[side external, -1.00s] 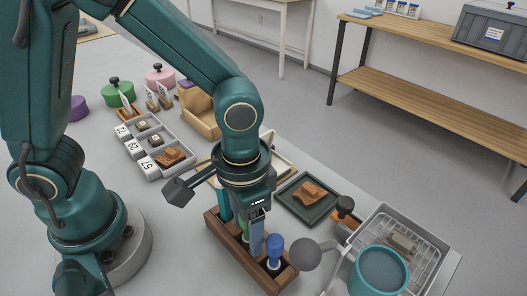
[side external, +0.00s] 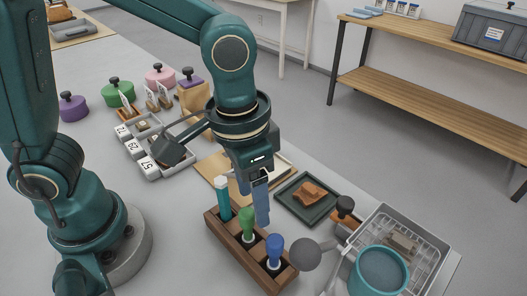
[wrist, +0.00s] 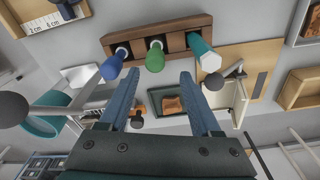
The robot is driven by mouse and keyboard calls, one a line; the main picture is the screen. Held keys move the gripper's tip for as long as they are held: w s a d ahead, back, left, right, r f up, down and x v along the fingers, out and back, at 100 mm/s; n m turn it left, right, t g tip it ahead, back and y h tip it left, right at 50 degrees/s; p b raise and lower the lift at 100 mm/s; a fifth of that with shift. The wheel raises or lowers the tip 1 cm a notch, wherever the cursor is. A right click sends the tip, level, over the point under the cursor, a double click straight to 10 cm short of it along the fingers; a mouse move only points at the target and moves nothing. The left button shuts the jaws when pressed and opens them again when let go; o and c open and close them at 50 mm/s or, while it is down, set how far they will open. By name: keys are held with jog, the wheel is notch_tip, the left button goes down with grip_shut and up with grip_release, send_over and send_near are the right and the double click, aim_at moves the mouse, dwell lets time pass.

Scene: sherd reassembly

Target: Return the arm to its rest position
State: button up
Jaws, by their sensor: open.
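My gripper (side external: 262,218) points down above the table, just behind the wooden tool rack (side external: 238,246) in the side view. In the wrist view its two blue fingers (wrist: 158,88) stand apart with nothing between them. The rack holds a teal-handled tool (side external: 223,198), a green-handled tool (side external: 247,222) and a blue-handled tool (side external: 274,250), all upright. The fingers look clear of these handles. The rest position itself is not marked in view.
A dark green tray (side external: 290,212) with a brown sherd (side external: 310,193) lies right of the gripper. A wire basket (side external: 434,262) and a teal bowl (side external: 379,272) stand front right. A grey compartment tray (side external: 151,171), lidded pots and a tan board (side external: 207,167) lie behind.

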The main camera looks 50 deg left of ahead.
jog(key=s+a+r+n+t, duration=0.1)
jog(key=s+a+r+t, duration=0.1)
jog(key=a, duration=0.3)
jog(key=s+a+r+n+t, duration=0.2)
jog(key=a+r, duration=0.2)
jog(key=a, duration=0.2)
jog(key=shift+s+t, duration=0.25)
jog(key=shift+t, duration=0.05)
